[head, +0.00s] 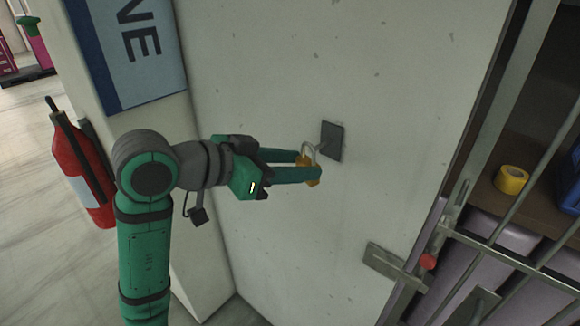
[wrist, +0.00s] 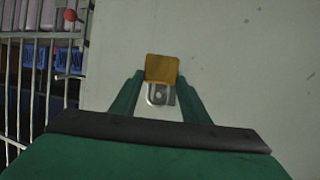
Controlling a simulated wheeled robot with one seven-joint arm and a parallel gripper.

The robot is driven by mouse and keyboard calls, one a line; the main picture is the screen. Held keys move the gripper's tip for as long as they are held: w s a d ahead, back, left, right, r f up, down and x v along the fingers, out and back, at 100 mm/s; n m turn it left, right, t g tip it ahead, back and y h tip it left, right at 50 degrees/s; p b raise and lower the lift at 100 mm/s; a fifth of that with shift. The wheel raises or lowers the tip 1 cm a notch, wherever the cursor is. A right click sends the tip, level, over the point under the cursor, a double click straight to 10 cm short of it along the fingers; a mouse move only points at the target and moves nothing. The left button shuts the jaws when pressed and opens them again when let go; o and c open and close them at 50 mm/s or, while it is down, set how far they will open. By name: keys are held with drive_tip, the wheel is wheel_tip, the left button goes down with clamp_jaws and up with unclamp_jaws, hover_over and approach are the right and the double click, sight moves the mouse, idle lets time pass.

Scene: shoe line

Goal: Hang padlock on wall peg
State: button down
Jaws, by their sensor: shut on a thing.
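A padlock (head: 309,170) with a brass-coloured body and a grey metal shackle is held between the fingertips of my gripper (head: 307,172). In the head view its shackle points up and its body is partly hidden by a finger. In the wrist view the padlock (wrist: 162,70) sits between the ends of both fingers of my gripper (wrist: 160,84). The wall peg (head: 321,146) juts from a dark square plate (head: 333,141) on the pale wall. The shackle is right at the peg in the head view; whether the peg passes through it I cannot tell.
A barred metal gate (head: 500,262) with a latch and red knob (head: 428,262) stands to the right. Behind it a yellow tape roll (head: 511,180) lies on a shelf. A red fire extinguisher (head: 80,165) hangs at left. The wall around the plate is clear.

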sight(309, 157)
drive_tip(key=shift+w+d+f, duration=0.1)
drive_tip(key=shift+w+d, duration=0.5)
drive_tip(key=shift+w, duration=0.2)
drive_tip(key=shift+w+d, duration=0.6)
drive_tip(key=shift+w, duration=0.15)
drive_tip(key=shift+w+d+f, duration=0.3)
drive_tip(key=shift+w+f, duration=0.1)
drive_tip(key=shift+w, duration=0.05)
drive_tip(key=c, duration=0.9)
unclamp_jaws()
drive_tip(key=shift+f, duration=0.1)
drive_tip(key=shift+a, duration=0.1)
